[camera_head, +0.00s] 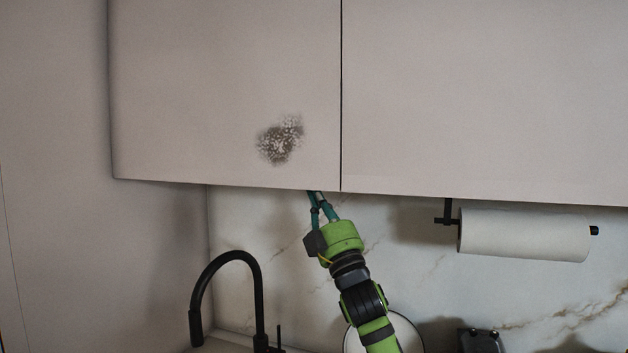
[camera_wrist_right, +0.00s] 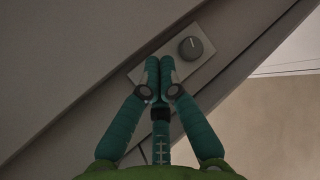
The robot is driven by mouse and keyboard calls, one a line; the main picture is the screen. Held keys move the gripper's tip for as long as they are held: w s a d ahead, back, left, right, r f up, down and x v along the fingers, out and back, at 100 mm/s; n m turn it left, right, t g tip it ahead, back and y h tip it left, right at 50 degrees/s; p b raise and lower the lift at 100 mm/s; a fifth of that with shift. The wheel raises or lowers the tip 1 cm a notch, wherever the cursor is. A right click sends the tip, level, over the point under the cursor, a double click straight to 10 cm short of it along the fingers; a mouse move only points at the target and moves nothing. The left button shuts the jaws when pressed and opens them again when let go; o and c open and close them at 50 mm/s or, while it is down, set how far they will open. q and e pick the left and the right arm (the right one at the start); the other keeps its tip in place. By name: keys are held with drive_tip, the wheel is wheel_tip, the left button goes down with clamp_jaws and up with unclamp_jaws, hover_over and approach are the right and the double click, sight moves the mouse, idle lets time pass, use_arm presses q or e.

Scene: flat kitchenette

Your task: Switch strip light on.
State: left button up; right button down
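In the right wrist view a light rectangular switch plate (camera_wrist_right: 204,68) is on the underside of the cabinet. A dark round knob (camera_wrist_right: 190,48) with a pale mark sits at its upper right end. My right gripper (camera_wrist_right: 159,66) has its two teal fingers together with nothing visible between them. The fingertips overlap the left part of the plate, left of and below the knob; I cannot tell whether they touch it. In the head view the right gripper (camera_head: 315,194) reaches up to the cabinet's lower edge, which hides its tips. My left gripper is not in view.
Wall cabinet doors (camera_head: 225,90) fill the upper head view, one with a dark speckled patch. A paper towel roll (camera_head: 525,234) hangs to the right of my arm. A black faucet (camera_head: 258,290) stands to the left. A round white object (camera_head: 408,335) is partly behind my arm.

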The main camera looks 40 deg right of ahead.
idle(0.6)
drive_tip(key=shift+r+p, duration=0.35)
drive_tip(key=shift+r, duration=0.25)
idle(0.4)
drive_tip(key=shift+f+b, duration=0.4)
drive_tip(key=shift+f, duration=0.2)
wheel_tip(320, 180, down, 6)
drive_tip(key=b, duration=0.5)
